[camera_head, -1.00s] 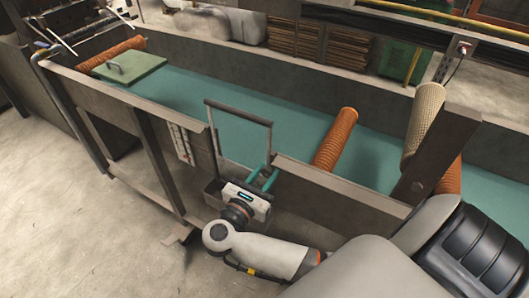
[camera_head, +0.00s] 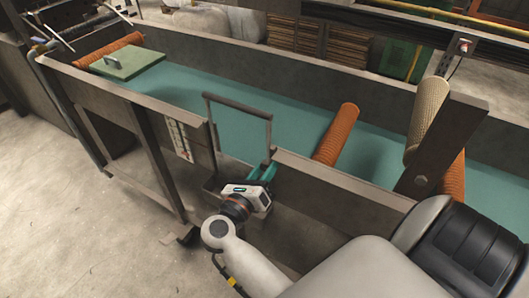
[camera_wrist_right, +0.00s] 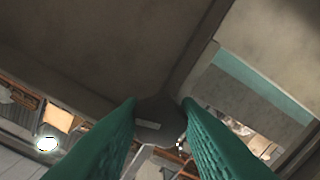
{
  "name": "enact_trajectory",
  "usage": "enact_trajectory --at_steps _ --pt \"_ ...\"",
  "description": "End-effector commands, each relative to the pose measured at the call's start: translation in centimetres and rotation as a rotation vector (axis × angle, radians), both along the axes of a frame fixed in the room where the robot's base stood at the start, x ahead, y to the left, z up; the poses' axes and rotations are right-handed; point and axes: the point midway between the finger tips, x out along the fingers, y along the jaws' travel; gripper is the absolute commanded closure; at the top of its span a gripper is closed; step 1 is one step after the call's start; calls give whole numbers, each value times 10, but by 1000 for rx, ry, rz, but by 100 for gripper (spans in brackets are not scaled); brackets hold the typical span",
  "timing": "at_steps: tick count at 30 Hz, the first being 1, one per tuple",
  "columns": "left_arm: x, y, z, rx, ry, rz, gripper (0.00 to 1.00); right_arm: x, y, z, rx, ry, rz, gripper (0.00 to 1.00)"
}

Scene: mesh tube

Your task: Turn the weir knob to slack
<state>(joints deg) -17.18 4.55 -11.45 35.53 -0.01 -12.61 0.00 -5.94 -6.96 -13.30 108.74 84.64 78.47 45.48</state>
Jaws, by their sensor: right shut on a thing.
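The weir frame (camera_head: 237,107), a thin grey upright hoop, stands at the near wall of the teal-floored trough. My right gripper (camera_head: 262,171) is at the wall just below the frame's right leg, its teal fingers close together. In the right wrist view the two green fingers (camera_wrist_right: 160,104) reach to a dark grey part between their tips, which I take to be the weir knob (camera_wrist_right: 158,109). The gripper is shut on it. In the head view the knob is hidden by the fingers and gripper body. My left gripper is not in view.
The trough floor (camera_head: 293,123) is teal. An orange ribbed roller (camera_head: 336,135) crosses it right of the frame. A beige mesh tube (camera_head: 427,118) leans by a dark post (camera_head: 440,148). A green plate (camera_head: 128,64) with a handle lies at the far left. A pale marked strip (camera_head: 180,140) is on the near wall.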

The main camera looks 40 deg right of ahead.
Motion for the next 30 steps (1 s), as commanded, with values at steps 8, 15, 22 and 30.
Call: enact_trajectory --at_steps 8,15,22,30 --pt "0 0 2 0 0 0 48 0 0 0 -13 30 -1 93" --pt "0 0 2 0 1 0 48 0 0 0 -13 30 0 93" --pt "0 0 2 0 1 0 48 0 0 0 -12 30 0 48" --pt "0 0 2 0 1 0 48 0 0 0 -13 29 1 48"
